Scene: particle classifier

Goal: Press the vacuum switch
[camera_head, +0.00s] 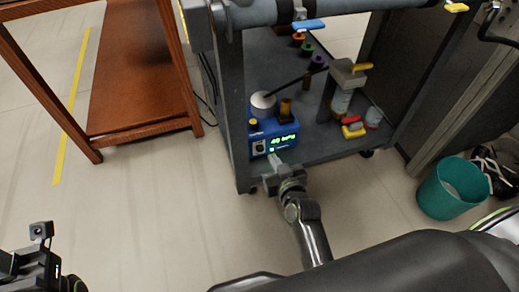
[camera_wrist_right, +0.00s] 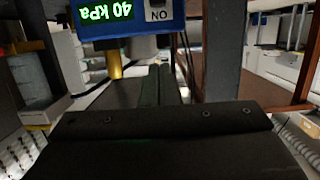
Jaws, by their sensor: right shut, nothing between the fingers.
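The blue vacuum pump unit (camera_head: 262,129) stands on the lower shelf of a grey cart. Its front has a lit green display (camera_head: 283,142), reading 40 kPa upside down in the right wrist view (camera_wrist_right: 106,14). The switch (camera_head: 259,147) is left of the display; in the right wrist view it (camera_wrist_right: 158,13) is marked with ON lettering, upside down. My right gripper (camera_head: 274,159) is shut and empty, just in front of the unit and below its panel. Its closed fingers (camera_wrist_right: 160,72) point toward the switch area; contact is not visible. My left wrist shows at lower left, its jaws unclear.
The cart's shelf (camera_head: 320,140) also bears a device with yellow and red parts (camera_head: 347,90) and several coloured pieces. A wooden shelf (camera_head: 140,100) stands left, a teal bin (camera_head: 450,190) right. The floor in front is clear.

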